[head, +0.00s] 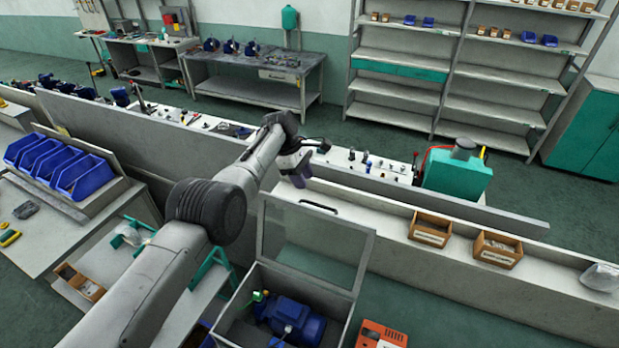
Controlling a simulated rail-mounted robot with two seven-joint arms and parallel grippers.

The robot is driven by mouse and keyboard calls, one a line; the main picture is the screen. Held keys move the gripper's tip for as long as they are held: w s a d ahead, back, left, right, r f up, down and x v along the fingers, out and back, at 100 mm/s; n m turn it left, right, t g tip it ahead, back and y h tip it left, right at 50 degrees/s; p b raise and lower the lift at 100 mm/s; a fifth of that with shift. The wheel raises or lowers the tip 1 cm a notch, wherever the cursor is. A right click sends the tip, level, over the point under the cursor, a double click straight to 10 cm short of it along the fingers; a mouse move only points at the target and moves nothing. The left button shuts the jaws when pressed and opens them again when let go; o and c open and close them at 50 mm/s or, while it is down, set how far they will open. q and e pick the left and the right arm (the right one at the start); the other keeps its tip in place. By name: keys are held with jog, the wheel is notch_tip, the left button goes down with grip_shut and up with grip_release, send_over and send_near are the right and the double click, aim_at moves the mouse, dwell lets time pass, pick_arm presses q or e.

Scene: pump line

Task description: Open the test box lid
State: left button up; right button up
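The test box (345,333) stands at the bottom centre. Its clear, grey-framed lid (365,262) is raised and stands nearly upright at the box's far side, with a dark handle (318,207) along its top edge. A blue pump (300,322) lies inside the box. My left arm comes in from the lower left, and its gripper (298,178) is above and a little behind the lid's top edge, apart from the handle in the picture. Its fingers are small and turned away, so I cannot tell whether they are open. My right gripper is not in view.
An orange device (380,335) stands right of the box. Cardboard bins (430,229) sit on the long bench behind the lid. A teal machine (455,175) stands beyond. Blue bins (85,178) are at the left. Green floor is free at the lower right.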

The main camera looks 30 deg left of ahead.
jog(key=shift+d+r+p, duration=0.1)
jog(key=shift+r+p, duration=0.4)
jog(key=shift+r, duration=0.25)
